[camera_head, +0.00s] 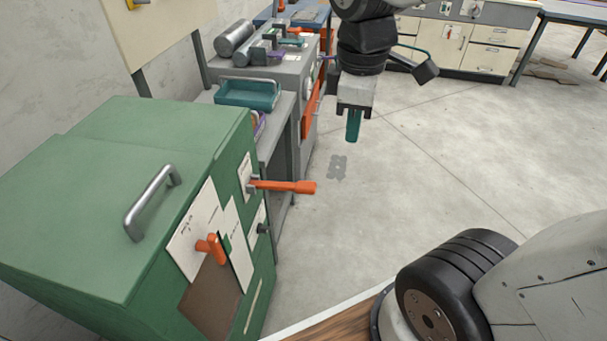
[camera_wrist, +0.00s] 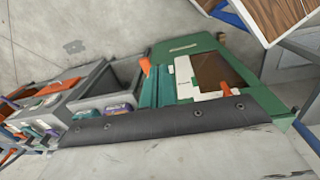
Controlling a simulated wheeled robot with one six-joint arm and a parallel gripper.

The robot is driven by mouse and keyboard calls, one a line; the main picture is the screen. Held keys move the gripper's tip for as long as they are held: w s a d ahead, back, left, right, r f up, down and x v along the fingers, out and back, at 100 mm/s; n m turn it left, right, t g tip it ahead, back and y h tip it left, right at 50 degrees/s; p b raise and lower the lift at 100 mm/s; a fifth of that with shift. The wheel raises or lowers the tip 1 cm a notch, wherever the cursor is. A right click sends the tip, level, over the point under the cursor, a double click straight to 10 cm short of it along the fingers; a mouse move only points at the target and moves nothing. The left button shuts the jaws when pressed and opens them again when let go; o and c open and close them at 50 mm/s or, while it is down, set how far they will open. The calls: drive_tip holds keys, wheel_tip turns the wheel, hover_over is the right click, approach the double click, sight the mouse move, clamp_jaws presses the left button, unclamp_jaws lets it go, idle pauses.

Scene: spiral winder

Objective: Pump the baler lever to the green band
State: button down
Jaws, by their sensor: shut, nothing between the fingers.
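The green baler cabinet (camera_head: 120,190) stands at the left in the head view. An orange lever (camera_head: 290,186) sticks out roughly level to the right from a pale plate on its side. A second, shorter orange handle (camera_head: 212,247) sits on the front panel. My gripper (camera_head: 353,138) hangs down, shut and empty, beyond and above the lever's tip, clear of it. In the wrist view the green cabinet (camera_wrist: 195,45) and orange lever (camera_wrist: 146,65) also show.
A grey bench with a teal tray (camera_head: 247,93) and metal rollers stands behind the cabinet. A silver handle (camera_head: 150,203) rises from the cabinet top. The floor (camera_head: 440,140) to the right is open. Drawers (camera_head: 485,55) stand at the back.

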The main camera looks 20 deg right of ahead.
drive_tip(key=w+a+f+n, duration=0.2)
drive_tip(key=w+f+n, duration=0.2)
drive_tip(key=w+n, duration=0.55)
drive_tip(key=n+g, duration=0.1)
drive_tip(key=n, duration=0.8)
hover_over(305, 184)
drive_tip(key=w+a, duration=0.1)
drive_tip(key=a, duration=0.1)
wheel_tip(305, 184, down, 5)
drive_tip(key=shift+w+f+h, duration=0.15)
drive_tip(key=shift+h, duration=0.25)
drive_tip(key=f, duration=0.4)
drive_tip(key=d+f, duration=0.1)
drive_tip(key=f, duration=0.4)
drive_tip(key=s+f, duration=0.1)
drive_tip(key=f, duration=0.4)
drive_tip(key=shift+s+d, duration=0.1)
drive_tip(key=shift+d, duration=0.25)
